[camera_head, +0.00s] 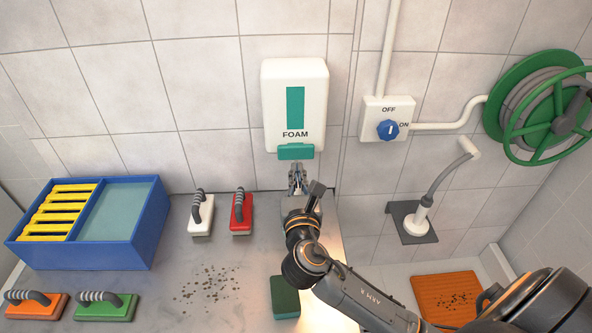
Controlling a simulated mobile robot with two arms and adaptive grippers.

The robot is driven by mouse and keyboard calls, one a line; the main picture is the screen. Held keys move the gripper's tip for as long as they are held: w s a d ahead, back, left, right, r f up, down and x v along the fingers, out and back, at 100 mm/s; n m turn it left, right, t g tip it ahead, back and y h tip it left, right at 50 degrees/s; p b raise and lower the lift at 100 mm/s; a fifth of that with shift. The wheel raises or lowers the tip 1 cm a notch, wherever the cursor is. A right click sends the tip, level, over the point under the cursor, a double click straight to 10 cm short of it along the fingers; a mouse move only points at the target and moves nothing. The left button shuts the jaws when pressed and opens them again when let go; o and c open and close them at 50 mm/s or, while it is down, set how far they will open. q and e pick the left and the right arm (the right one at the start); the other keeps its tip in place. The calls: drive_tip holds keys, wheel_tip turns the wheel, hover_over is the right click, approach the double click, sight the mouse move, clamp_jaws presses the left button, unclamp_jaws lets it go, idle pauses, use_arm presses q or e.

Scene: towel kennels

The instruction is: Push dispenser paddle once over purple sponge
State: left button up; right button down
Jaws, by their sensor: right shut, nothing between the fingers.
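The white foam dispenser (295,100) hangs on the tiled wall, with a green stripe and the word FOAM. Its green paddle (296,152) sticks out at the bottom. My right gripper (297,166) is shut and empty, its fingertips just below the paddle in the picture; I cannot tell if they touch it. I see no purple sponge; the gripper and wrist hide part of the counter under the dispenser. A dark green block, perhaps a sponge (285,297), lies on the counter left of my right forearm. My left gripper is out of view.
The counter (170,300) carries a blue tray (150,240) with yellow slats, white (201,216) and red (240,215) handled brushes, and orange (35,306) and green (106,308) ones. Dark crumbs lie mid-counter. A blue knob (387,130) and green hose reel (541,105) are at right.

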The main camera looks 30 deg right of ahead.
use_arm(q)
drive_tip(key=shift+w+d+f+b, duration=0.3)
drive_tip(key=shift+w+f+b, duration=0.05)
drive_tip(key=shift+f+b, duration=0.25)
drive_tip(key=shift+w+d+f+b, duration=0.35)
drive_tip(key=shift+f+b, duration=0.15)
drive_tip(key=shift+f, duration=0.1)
use_arm(e)
drive_tip(key=v, duration=0.7)
drive_tip(key=shift+s+f, duration=0.2)
drive_tip(key=shift+f, duration=0.05)
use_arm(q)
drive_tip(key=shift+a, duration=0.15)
use_arm(e)
drive_tip(key=shift+a, duration=0.1)
